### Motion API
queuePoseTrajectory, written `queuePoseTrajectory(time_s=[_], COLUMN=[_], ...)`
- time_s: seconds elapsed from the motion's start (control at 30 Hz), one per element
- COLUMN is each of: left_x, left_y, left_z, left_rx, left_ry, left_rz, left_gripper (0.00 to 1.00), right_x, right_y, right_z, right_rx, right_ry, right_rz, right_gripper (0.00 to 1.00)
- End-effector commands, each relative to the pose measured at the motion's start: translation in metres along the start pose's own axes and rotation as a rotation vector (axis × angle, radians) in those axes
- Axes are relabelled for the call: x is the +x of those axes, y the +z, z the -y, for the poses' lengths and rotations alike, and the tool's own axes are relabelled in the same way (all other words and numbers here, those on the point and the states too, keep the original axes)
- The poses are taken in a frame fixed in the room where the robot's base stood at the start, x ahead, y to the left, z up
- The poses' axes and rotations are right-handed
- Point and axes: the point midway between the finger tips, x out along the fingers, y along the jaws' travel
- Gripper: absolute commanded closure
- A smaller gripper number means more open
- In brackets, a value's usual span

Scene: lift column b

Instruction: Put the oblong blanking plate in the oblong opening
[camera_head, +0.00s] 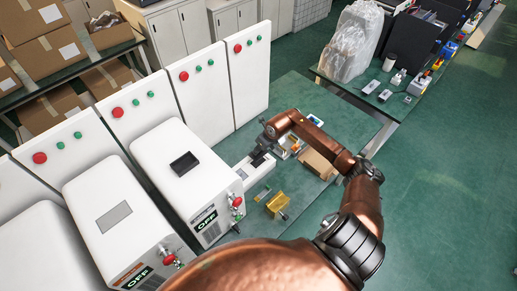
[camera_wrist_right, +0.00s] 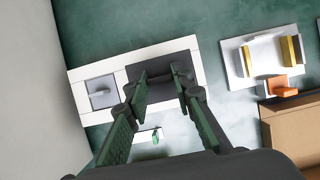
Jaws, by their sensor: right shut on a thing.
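The oblong opening (camera_head: 184,163) is a dark recess in the top of a white cabinet in the head view. My right gripper (camera_head: 260,156) is right of that cabinet, low over a white tray (camera_head: 259,177) on the green table. In the right wrist view the right gripper (camera_wrist_right: 162,80) is shut on the dark grey oblong blanking plate (camera_wrist_right: 160,91), at the tray (camera_wrist_right: 191,46). The fingers hide part of the plate; I cannot tell whether it is clear of the tray. A light grey square plate (camera_wrist_right: 103,93) with a knob lies at the tray's left end. My left gripper is not in view.
A neighbouring cabinet has a grey rectangle (camera_head: 114,216) on top. Both cabinets show OFF signs (camera_head: 206,222). Yellow block (camera_head: 276,204) and cardboard box (camera_head: 318,164) are on the table. A white holder (camera_wrist_right: 265,57) stands right of the tray. Tall white panels (camera_head: 198,88) rise behind.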

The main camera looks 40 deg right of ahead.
Motion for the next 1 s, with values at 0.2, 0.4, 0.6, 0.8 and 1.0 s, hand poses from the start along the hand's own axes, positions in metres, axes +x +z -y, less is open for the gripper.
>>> queuePoseTrajectory(time_s=[0.2, 0.4, 0.6, 0.8, 1.0], left_x=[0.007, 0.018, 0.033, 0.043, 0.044], left_y=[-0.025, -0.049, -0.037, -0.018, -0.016], left_z=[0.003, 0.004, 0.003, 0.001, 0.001], left_rx=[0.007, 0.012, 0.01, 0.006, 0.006], left_ry=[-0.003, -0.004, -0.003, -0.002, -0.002], left_rz=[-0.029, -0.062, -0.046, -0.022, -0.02], left_gripper=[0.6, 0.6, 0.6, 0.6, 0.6], right_x=[0.006, 0.021, 0.039, 0.051, 0.054], right_y=[-0.002, -0.007, -0.014, -0.019, -0.02], right_z=[0.0, -0.002, -0.001, -0.001, -0.001], right_rx=[0.001, -0.002, -0.001, -0.001, -0.001], right_ry=[0.0, 0.001, 0.001, 0.001, 0.001], right_rz=[0.007, 0.007, 0.007, 0.007, 0.008], right_gripper=[0.94, 0.94, 0.94, 0.94, 0.94])
